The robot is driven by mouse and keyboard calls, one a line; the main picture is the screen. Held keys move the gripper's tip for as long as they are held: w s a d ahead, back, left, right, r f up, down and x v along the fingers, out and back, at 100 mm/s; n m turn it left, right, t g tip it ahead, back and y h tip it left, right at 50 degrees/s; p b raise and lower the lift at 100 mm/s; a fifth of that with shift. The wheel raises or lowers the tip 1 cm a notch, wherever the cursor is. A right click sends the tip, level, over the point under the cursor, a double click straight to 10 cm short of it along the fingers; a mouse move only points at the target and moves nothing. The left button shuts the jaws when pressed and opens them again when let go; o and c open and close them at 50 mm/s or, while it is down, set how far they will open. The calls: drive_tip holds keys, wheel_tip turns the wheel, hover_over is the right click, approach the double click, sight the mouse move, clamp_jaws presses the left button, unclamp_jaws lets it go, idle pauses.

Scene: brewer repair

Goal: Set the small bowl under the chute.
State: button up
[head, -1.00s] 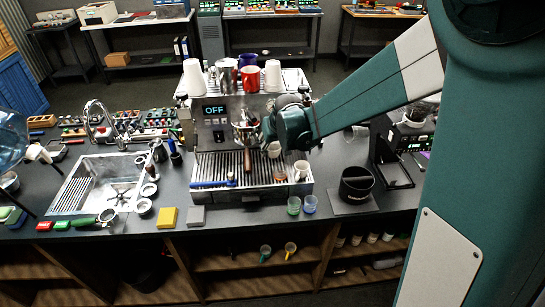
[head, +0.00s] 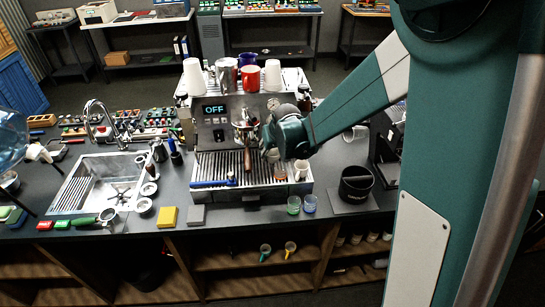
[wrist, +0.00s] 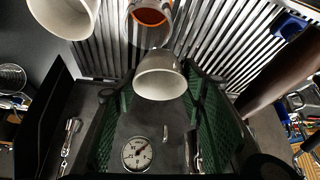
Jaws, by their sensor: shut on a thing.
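The small bowl (wrist: 162,77) is cream-coloured and sits between the green fingers of my gripper (wrist: 160,84) in the wrist view, above the slatted drip tray. My gripper is shut on it. In the head view my gripper (head: 270,150) is in front of the espresso machine (head: 225,122), over the right part of its drip tray (head: 215,166), and the bowl is small and partly hidden there. I cannot make out the chute; my arm covers much of the counter at the right.
A white cup (head: 301,171) and a glass with an orange rim (wrist: 150,14) stand close by on the tray. A portafilter handle (head: 247,158) is just left of my gripper. Blue and green glasses (head: 294,205) and a black knock box (head: 356,184) stand to the right.

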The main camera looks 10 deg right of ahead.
drive_tip(key=shift+w+f, duration=0.15)
drive_tip(key=shift+f, duration=0.6)
drive_tip(key=shift+w+f, duration=0.1)
drive_tip(key=shift+f, duration=0.65)
drive_tip(key=shift+f, duration=0.25)
drive_tip(key=o, duration=1)
drive_tip(key=shift+c, duration=0.2)
drive_tip(key=shift+r, duration=0.3)
drive_tip(key=v, duration=1.1)
drive_tip(key=shift+s+r, duration=0.3)
